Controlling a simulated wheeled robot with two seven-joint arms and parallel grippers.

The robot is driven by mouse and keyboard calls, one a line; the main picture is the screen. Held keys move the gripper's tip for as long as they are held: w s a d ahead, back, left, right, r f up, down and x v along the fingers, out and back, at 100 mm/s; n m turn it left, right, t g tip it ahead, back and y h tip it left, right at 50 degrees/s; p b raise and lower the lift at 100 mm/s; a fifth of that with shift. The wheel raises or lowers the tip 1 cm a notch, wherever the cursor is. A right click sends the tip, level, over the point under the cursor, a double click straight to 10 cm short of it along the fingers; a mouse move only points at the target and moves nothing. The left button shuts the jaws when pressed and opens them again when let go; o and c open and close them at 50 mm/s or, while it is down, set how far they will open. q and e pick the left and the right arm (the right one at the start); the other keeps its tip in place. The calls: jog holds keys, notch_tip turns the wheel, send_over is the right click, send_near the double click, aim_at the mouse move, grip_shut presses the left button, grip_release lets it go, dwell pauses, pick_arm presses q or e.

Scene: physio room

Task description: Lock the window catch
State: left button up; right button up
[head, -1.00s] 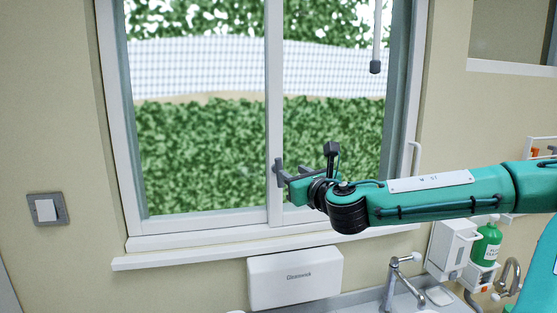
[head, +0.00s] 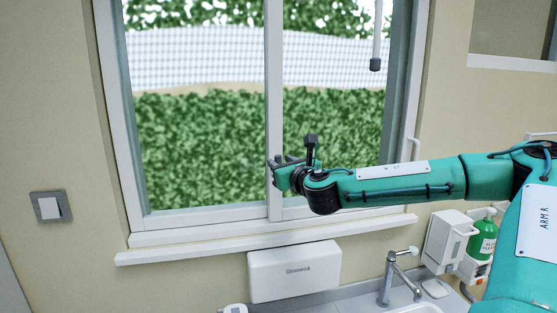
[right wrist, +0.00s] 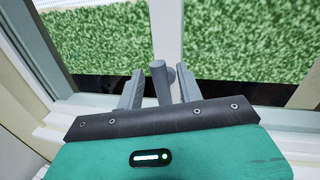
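The window (head: 274,100) has a white frame with an upright middle bar, which also shows in the right wrist view (right wrist: 166,30). A grey, round-ended catch handle (right wrist: 159,72) stands in front of this bar in the right wrist view. My right gripper (right wrist: 160,88) is open, with one finger on each side of the handle. A gap shows at the left finger; the right finger is very close, and I cannot tell if it touches. In the head view the right gripper (head: 276,168) is at the middle bar and largely hides the catch. My left gripper is not in view.
Below the window are a sill (head: 200,247), a white dispenser box (head: 294,272) and a tap (head: 391,275) at a sink. A green bottle (head: 483,240) stands in a wall holder at right. A light switch (head: 50,207) is on the left wall.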

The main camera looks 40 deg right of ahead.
jog(key=shift+x, duration=1.1)
